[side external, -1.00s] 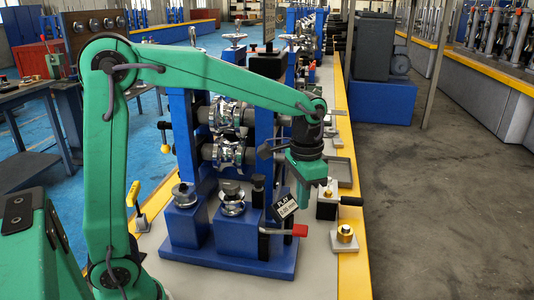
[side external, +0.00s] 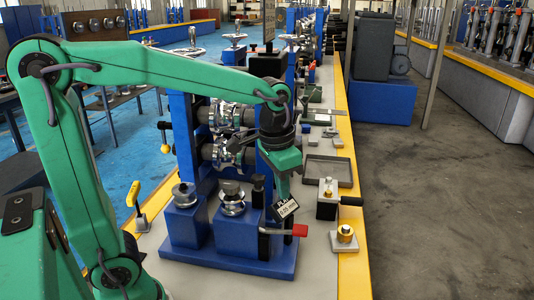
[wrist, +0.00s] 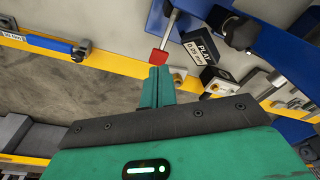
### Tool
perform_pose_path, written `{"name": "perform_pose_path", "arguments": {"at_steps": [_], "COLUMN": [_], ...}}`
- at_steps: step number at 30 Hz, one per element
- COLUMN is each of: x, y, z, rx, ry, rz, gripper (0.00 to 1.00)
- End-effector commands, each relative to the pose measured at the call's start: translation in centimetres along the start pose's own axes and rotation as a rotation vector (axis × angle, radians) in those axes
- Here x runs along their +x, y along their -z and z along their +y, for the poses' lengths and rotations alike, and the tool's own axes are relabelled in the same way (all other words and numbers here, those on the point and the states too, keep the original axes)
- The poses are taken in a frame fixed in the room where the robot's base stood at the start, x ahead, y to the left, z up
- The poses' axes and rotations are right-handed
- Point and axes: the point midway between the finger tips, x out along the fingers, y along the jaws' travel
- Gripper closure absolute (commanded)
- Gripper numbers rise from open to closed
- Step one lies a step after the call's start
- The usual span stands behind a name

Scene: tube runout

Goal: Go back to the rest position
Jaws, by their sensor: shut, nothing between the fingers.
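My gripper (side external: 283,188) is green and hangs over the front of the blue roller stand (side external: 231,242), just above the black label plate marked PLAY (side external: 285,206). Its fingers are together with nothing between them. In the wrist view my gripper (wrist: 160,72) also shows as a closed green jaw, with the PLAY label (wrist: 200,50) to its right and a red-handled lever (wrist: 160,56) close by its tip. No carried object shows in either view.
A red-handled clamp (side external: 298,230), a brass-topped block (side external: 345,235), a black-handled fixture (side external: 328,197) and a grey tray (side external: 328,170) stand right of my gripper. Chrome rollers (side external: 228,155) sit behind it. A yellow lever (side external: 135,195) stands at the left. The aisle floor is clear.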

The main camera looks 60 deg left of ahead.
Motion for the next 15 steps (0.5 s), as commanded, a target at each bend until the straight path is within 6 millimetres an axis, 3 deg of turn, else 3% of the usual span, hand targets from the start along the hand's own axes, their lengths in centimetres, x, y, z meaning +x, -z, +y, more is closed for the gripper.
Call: {"name": "perform_pose_path", "arguments": {"at_steps": [6,15], "x": [-1.7,-2.7], "y": [-3.4,-7.9], "z": [-0.4,-0.7], "rx": [-0.051,-0.118], "ry": [0.013,0.030], "rz": [0.096,0.224], "gripper": [1.00,1.00]}}
